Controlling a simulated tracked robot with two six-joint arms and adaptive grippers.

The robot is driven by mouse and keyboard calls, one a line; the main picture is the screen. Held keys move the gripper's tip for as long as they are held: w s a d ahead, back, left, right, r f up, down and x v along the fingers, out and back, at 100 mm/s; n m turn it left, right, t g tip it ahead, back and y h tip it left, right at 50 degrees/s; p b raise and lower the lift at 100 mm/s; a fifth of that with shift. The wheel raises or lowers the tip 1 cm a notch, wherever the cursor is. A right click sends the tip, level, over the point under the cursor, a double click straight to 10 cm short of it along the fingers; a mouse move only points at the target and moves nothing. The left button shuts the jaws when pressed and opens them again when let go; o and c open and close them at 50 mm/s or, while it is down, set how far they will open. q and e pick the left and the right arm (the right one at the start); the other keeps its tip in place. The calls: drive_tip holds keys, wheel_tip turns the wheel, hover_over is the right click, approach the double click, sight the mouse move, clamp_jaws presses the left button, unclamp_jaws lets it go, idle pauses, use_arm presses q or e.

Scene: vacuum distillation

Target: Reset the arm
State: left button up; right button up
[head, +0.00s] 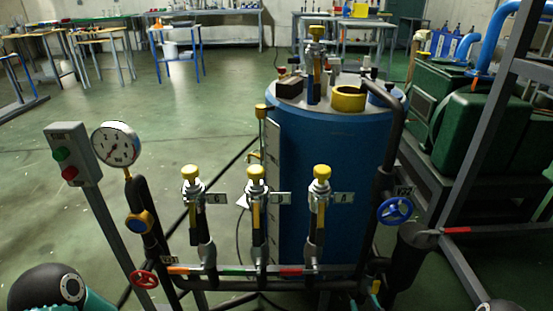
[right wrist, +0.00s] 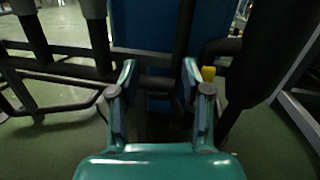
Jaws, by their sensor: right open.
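My right gripper (right wrist: 160,80) is open and empty in the right wrist view. Its two teal fingers stand apart, with dark pipes and the blue tank (right wrist: 145,28) beyond them. A small yellow part (right wrist: 208,73) shows just right of the right finger. In the head view the right gripper is hard to make out among the dark pipes at the lower right. Black and teal links of my left arm show at the bottom left corner; the left gripper itself is out of sight.
A blue tank (head: 325,180) stands behind a pipe frame with several yellow-capped valves (head: 256,180). Around it are a pressure gauge (head: 116,144), red handwheel (head: 144,280), blue handwheel (head: 395,211) and button box (head: 72,153).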

drive_tip(key=w+a+n+g+y, duration=0.2)
drive_tip(key=a+n+g, duration=0.1)
drive_tip(key=a+n, duration=0.4)
drive_tip(key=s+a+f+n+g, duration=0.4)
drive_tip(key=s+a+n+g, duration=0.1)
drive_tip(key=a+n, duration=0.15)
drive_tip(key=s+f+n+g, duration=0.3)
drive_tip(key=s+n+g, duration=0.2)
drive_tip(key=s+n, duration=0.4)
drive_tip(key=s+f+n+g, duration=0.3)
drive_tip(key=s+n+g, duration=0.2)
drive_tip(key=s+n, duration=0.35)
wheel_tip(320, 180, up, 35)
drive_tip(key=p, duration=3.5)
drive_tip(key=shift+r+p, duration=0.2)
drive_tip(key=shift+p, duration=0.2)
drive_tip(key=shift+s+a, duration=0.1)
